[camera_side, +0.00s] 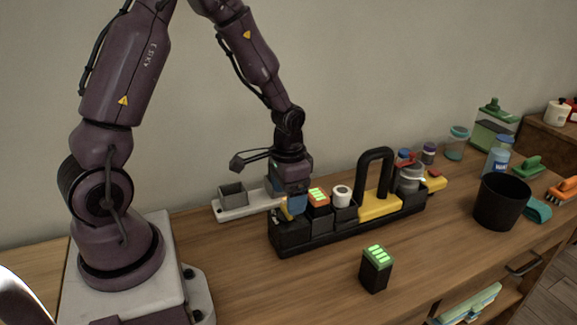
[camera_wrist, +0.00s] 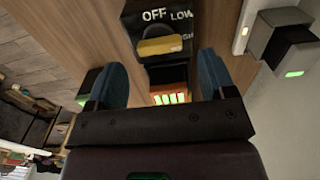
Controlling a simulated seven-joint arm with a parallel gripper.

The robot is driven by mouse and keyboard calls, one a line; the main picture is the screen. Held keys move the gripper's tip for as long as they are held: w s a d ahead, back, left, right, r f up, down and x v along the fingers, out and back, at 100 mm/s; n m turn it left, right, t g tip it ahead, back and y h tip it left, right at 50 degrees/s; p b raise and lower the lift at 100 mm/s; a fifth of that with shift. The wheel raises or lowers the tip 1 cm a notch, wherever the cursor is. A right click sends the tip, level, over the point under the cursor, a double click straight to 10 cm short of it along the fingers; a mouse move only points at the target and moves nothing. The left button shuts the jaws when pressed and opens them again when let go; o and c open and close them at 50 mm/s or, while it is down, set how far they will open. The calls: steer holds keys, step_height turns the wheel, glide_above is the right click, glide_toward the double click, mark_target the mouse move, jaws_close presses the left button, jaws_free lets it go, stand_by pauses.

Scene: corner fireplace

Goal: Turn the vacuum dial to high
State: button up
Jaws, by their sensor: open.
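The dial is a yellow knob (camera_wrist: 160,46) on a black box (camera_wrist: 130,18) in the wrist view. White labels OFF and LOW show beside it, and a third label is partly covered. The knob lies lengthwise across the picture; I cannot tell which label it points to. In the side view a sliver of yellow (camera_side: 285,212) shows beside my gripper (camera_side: 294,203), over the left end of the long black unit (camera_side: 345,234). My gripper, with blue fingers (camera_wrist: 161,66), is open and empty, its fingers apart on either side below the knob in the wrist view.
An orange block with green bars (camera_side: 318,196) and a white roll (camera_side: 341,190) stand close right of my gripper. A tall black handle (camera_side: 375,165) rises farther right. A black battery (camera_side: 376,270) stands in front; a black bin (camera_side: 501,203) stands right.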

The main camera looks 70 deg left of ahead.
step_height(320, 180, up, 10)
stand_by(0.3)
steer(key=s+d+r+t, duration=0.5)
steer(key=s+d+r, duration=0.4)
steer(key=s+r, duration=0.3)
steer(key=shift+r+t, duration=0.3)
steer(key=shift+r, duration=0.05)
stand_by(1.5)
